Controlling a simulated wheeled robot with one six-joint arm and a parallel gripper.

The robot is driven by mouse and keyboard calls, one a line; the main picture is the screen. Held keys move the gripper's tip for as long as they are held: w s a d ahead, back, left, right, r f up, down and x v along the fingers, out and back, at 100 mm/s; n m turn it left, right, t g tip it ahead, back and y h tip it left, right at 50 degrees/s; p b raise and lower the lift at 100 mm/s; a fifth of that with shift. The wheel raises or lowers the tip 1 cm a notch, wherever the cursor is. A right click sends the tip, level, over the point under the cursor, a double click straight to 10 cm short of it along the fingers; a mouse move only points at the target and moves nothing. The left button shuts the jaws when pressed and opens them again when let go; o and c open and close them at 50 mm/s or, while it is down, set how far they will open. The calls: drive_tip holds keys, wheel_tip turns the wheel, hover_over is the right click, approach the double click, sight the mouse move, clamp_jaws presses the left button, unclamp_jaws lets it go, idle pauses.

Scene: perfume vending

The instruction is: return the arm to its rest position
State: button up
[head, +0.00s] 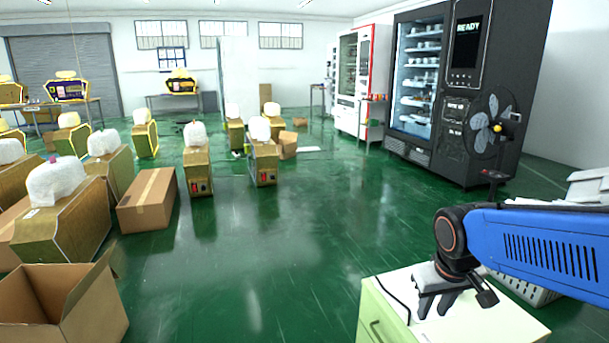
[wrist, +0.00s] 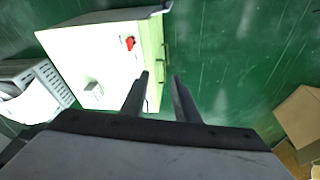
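My gripper (head: 440,300) hangs over the front part of a pale green cabinet (head: 372,300) at the lower right of the head view. My blue arm reaches in from the right edge. In the wrist view the two dark fingers of my gripper (wrist: 162,82) stand apart with nothing between them. The cabinet (wrist: 75,50) shows in the wrist view to the left of the fingers, with a red item (wrist: 128,43) and a small grey item (wrist: 93,87) on its top.
A grey basket (head: 528,290) stands behind the cabinet on the right. An open cardboard box (head: 95,315) sits at the lower left. Wrapped crates stand at left; the green floor (head: 290,250) between is clear.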

drive_tip(key=s+r+m+t, duration=0.1)
drive_tip(key=s+r, duration=0.1)
drive_tip(key=s, duration=1.1)
drive_tip(key=shift+d+t+y, duration=0.3)
drive_tip(key=shift+y, duration=0.1)
